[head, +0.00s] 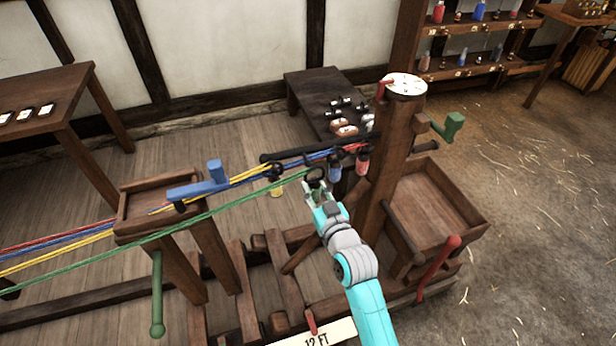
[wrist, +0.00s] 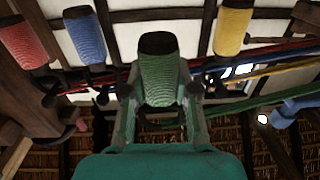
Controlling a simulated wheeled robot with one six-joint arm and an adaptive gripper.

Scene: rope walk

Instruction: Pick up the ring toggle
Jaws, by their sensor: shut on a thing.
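My gripper (head: 317,185) is at the hanging end of the green strand, left of the thick wooden post. In the wrist view its two fingers (wrist: 162,95) stand on either side of a green cord-wound bobbin (wrist: 160,78) with dark ends, and are shut on it. In the head view a dark ring (head: 316,172) shows at the fingertips; I cannot tell whether it is the ring toggle. The fingers mostly hide the green bobbin there.
Blue (head: 335,172), red (head: 362,161) and yellow (head: 277,189) bobbins hang close by. Taut coloured strands run left to a wooden stand with a blue handle (head: 197,190). The post (head: 392,150) and a wooden tray (head: 470,207) stand right of my gripper.

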